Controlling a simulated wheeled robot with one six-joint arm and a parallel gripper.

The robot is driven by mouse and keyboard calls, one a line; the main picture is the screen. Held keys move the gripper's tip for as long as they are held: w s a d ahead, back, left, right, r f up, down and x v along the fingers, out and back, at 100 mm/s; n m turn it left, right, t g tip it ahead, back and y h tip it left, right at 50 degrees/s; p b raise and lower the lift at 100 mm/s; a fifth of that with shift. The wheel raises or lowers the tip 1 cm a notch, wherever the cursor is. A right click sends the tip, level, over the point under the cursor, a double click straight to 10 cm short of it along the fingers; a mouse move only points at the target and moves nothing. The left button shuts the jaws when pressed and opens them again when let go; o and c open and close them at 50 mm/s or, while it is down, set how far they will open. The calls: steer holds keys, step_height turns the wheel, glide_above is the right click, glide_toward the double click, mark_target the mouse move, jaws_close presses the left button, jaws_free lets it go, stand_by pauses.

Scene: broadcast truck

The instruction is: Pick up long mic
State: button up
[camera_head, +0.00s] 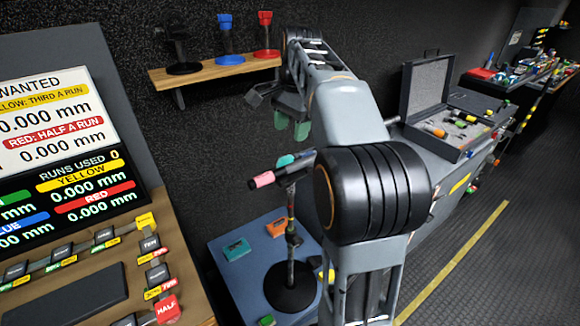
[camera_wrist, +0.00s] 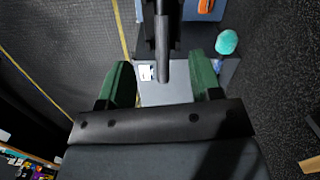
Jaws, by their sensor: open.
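A long dark mic (camera_head: 290,168) with a pink band near its left end lies roughly level on top of an upright stand (camera_head: 291,240) with a round black base. A teal rounded piece (camera_head: 285,160) shows just behind it. My gripper (camera_head: 293,117) is open, with green fingers pointing down, and appears above the mic in the head view. In the wrist view a dark rod (camera_wrist: 162,42), which looks like the long mic, runs from the top edge to between the open fingers. No contact can be made out. My arm hides part of the area right of the stand.
A wooden shelf (camera_head: 215,71) on the back wall carries black, blue (camera_head: 229,42) and red (camera_head: 265,35) stands. A blue-grey table (camera_head: 232,282) under the mic stand holds small coloured blocks. A screen console is at left; an open case (camera_head: 425,88) is at right.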

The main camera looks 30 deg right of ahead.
steer(key=d+m, duration=0.2)
steer(key=b, duration=0.2)
glide_above(291, 164)
steer(key=f, duration=0.7)
steer(key=shift+d, duration=0.2)
steer(key=shift+s+a+f, duration=0.1)
steer(key=shift+f, duration=1.25)
steer(key=shift+a+f, duration=0.1)
steer(key=shift+f, duration=1.2)
steer(key=shift+c, duration=0.3)
jaws_close()
steer(key=shift+r, duration=0.1)
